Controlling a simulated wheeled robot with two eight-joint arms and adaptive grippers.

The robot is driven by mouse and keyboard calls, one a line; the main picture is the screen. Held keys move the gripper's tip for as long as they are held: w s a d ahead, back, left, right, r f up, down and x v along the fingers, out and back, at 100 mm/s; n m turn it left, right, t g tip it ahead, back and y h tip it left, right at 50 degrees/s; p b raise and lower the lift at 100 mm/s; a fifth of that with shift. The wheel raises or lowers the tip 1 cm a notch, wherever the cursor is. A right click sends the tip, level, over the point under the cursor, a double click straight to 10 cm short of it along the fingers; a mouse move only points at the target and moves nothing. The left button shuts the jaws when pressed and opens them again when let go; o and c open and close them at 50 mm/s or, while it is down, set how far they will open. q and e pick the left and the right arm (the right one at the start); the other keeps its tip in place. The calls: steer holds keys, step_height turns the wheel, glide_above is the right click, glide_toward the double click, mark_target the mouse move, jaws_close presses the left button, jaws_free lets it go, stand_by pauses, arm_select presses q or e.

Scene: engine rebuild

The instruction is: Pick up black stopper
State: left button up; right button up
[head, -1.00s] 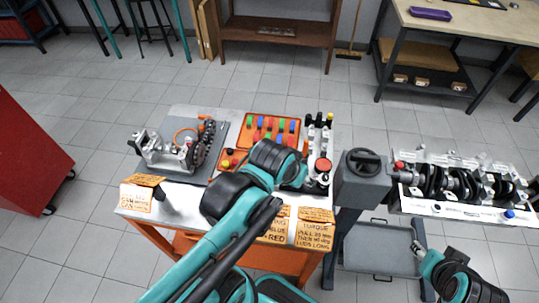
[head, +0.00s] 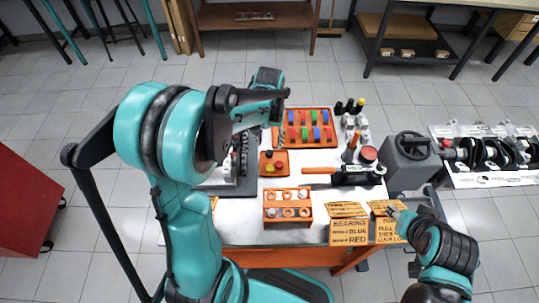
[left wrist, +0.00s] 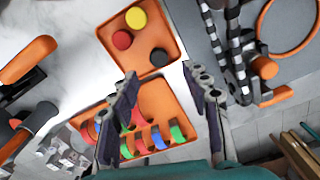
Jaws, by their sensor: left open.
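The black stopper (left wrist: 160,57) is a small dark disc in the small orange tray, beside a red stopper (left wrist: 122,39) and a yellow stopper (left wrist: 136,18). My left gripper (left wrist: 163,88) is open and empty, its two fingers spread above the table close to this tray, with the black stopper between and just beyond the fingertips in the left wrist view.
A larger orange tray (head: 283,142) of coloured bearing shells lies behind the small tray. An orange holder (head: 287,213) stands in front. An orange-handled tool (head: 350,176) lies to the right. A crankshaft assembly (left wrist: 236,50) stands close beside the small tray.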

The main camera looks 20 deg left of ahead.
mark_target(269, 152)
arm_select(q)
steer(key=f+b, duration=0.1)
steer(key=f, duration=0.1)
steer(key=f+b, duration=0.1)
steer(key=f, duration=0.2)
steer(key=shift+s+d+f+b, duration=0.1)
steer(key=shift+s+f+b, duration=0.1)
steer(key=shift+b, duration=0.1)
arm_select(e)
step_height(269, 152, down, 3)
steer(key=shift+r, duration=0.1)
steer(key=shift+a, duration=0.1)
arm_select(q)
steer(key=c, duration=0.9)
steer(key=shift+o, duration=0.2)
steer(key=shift+r, duration=0.15)
arm_select(e)
steer(key=shift+r, duration=0.1)
